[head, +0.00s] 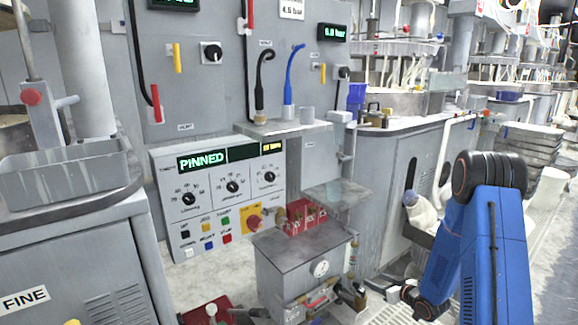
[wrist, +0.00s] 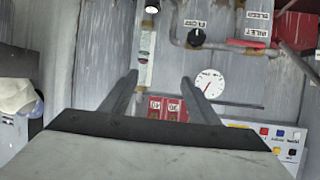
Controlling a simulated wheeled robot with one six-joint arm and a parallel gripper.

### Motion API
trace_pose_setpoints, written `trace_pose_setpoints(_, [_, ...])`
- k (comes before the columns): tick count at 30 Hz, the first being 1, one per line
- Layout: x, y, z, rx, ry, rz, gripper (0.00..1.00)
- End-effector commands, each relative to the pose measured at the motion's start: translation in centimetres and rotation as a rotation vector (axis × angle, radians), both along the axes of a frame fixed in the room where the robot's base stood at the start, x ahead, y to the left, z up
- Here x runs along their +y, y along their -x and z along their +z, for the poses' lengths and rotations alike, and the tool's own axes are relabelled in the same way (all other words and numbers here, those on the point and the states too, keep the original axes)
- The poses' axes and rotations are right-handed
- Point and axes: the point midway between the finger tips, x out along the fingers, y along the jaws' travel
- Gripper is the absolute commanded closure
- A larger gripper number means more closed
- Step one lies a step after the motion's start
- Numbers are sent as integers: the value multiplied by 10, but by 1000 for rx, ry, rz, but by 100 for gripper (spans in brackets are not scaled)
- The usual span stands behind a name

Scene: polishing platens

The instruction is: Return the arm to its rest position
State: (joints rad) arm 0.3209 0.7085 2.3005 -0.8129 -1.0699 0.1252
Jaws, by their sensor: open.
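My arm (head: 487,245) is blue with black joints and stands at the right of the head view. It is bent, and its lower end reaches down and left toward the front of a grey box (head: 300,255) with a round gauge. My gripper (wrist: 158,84) shows in the wrist view with its two dark fingers apart and nothing held between them. Beyond the fingers are the white gauge (wrist: 207,85), red blocks (wrist: 168,108) with white markings and a grey metal face with a black knob (wrist: 196,38). In the head view the fingers are small and hard to make out.
A control panel (head: 218,190) reading PINNED stands left of the grey box. A grey cabinet (head: 400,165) stands behind my arm, with a white bottle (head: 420,212) near it. A grey machine (head: 80,255) marked FINE is at left.

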Motion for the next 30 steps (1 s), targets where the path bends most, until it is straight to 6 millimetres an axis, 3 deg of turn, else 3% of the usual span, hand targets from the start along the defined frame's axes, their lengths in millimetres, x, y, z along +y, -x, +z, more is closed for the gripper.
trace_pose_setpoints(1, [-1, -2, 14, 5, 28, -13, 45])
trace_pose_setpoints(14, [-18, 14, 108, 103, 216, -145, 45])
trace_pose_setpoints(23, [-24, 49, 172, 179, 298, -245, 45])
trace_pose_setpoints(30, [-25, 90, 218, 244, 332, -321, 45])
